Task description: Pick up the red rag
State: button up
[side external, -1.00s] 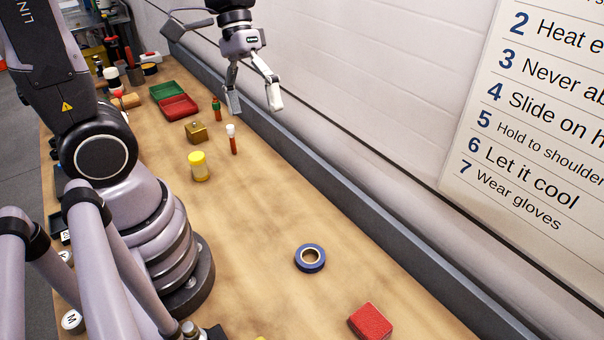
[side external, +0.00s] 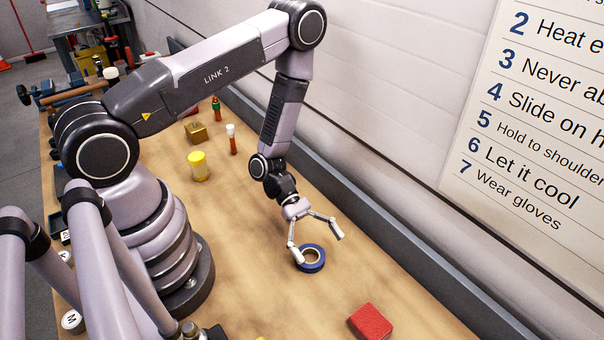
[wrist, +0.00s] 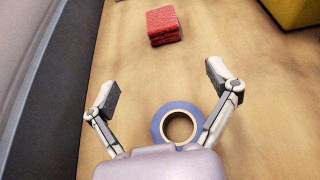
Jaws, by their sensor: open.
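The red rag (side external: 370,322) is a folded, block-shaped red cloth lying on the wooden bench, near the bottom of the side view. In the wrist view the red rag (wrist: 164,26) lies beyond my fingertips, near the top centre. My gripper (side external: 318,247) is open and empty, above the bench by the blue tape roll, short of the rag. In the wrist view my gripper (wrist: 164,85) has its two fingers spread wide, with only bare bench between their tips.
A blue tape roll (side external: 311,258) lies under my gripper, close to one finger. A yellow object (wrist: 294,10) is right of the rag in the wrist view. A yellow-lidded jar (side external: 198,166), a brass block (side external: 196,132) and small bottles stand farther back. The wall runs along the bench's right side.

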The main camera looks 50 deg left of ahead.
send_near(360, 308)
jog(key=x, duration=0.5)
jog(key=shift+w+a+f, duration=0.15)
jog(key=shift+f, duration=0.05)
jog(key=shift+x, duration=2.6)
jog(key=shift+r, duration=0.1)
jog(key=c, duration=1.1)
